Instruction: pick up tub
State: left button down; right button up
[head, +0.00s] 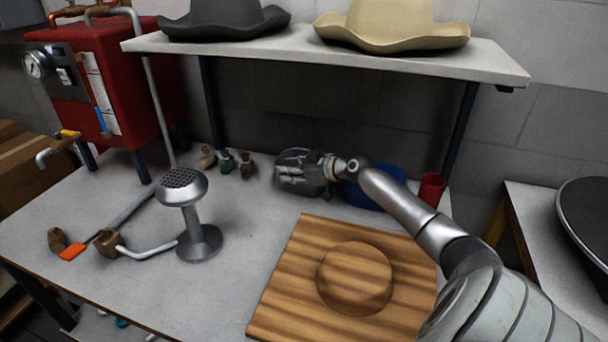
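A round blue tub (366,197) stands on the table near the back right. My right forearm and wrist cross in front of it and hide much of it. My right gripper (289,172) is to the left of the blue tub, low over the back of the table, and points left. Its dark, silvery fingers blend together, and I cannot tell whether they are open or shut or hold anything. My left gripper is not in view.
A wooden block (285,280) with a round raised middle lies in front. A metal perforated stand (195,215) is left of it. Small bottles (227,162) and a red cup (432,188) stand at the back.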

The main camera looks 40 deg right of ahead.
jog(key=shift+x, duration=1.05)
grip_shut()
jog(key=shift+r, duration=0.1)
